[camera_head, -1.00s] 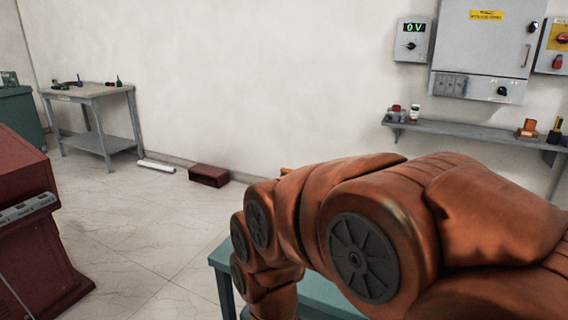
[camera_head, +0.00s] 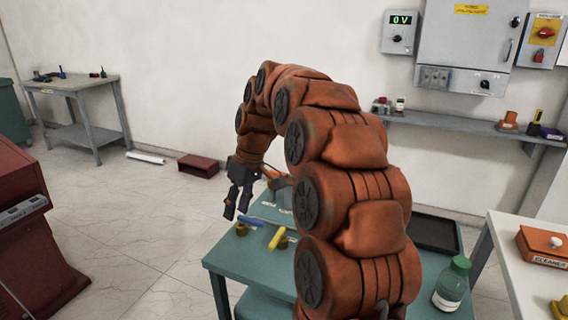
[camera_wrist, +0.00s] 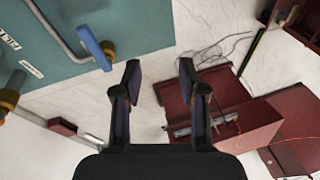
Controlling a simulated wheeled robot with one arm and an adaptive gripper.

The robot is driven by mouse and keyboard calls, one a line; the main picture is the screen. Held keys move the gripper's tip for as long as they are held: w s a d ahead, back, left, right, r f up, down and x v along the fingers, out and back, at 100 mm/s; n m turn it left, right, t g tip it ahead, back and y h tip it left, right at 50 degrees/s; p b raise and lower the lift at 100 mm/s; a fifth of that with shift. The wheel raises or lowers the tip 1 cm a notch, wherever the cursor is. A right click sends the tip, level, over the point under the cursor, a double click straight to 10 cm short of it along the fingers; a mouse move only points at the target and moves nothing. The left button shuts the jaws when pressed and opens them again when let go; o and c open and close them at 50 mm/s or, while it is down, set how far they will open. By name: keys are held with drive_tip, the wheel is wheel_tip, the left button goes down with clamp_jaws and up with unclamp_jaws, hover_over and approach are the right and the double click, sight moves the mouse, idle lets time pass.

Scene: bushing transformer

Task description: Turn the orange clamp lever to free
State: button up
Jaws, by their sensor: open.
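A small orange piece (camera_head: 272,172) shows just right of my gripper in the head view. It may be the orange clamp lever, but my arm partly hides that area and I cannot tell whether it is locked or free. My gripper (camera_head: 237,208) points down above the left edge of the teal table (camera_head: 225,263). In the wrist view my gripper (camera_wrist: 160,71) is open, with nothing between the fingers. No orange lever is clear in that view.
A blue handle (camera_head: 250,220) and a yellow handle (camera_head: 277,238) on brass fittings are on the table; the blue handle (camera_wrist: 95,47) is left of my fingers in the wrist view. A green bottle (camera_head: 452,285) and black tray (camera_head: 436,234) are to the right.

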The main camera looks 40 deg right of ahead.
drive_tip(key=w+d+r+t+p, duration=0.25)
drive_tip(key=w+d, duration=0.55)
drive_tip(key=d, duration=0.4)
drive_tip(key=n+p, duration=0.2)
drive_tip(key=p, duration=0.1)
approach(284, 173)
drive_tip(key=shift+w+a+f+t+h, duration=0.2)
drive_tip(key=shift+a+t+h, duration=0.15)
drive_tip(key=shift+a, duration=0.25)
drive_tip(key=shift+p+x, duration=1)
drive_tip(key=shift+x, duration=2.9)
drive_tip(key=shift+d, duration=0.1)
drive_tip(key=shift+c, duration=0.3)
clamp_jaws()
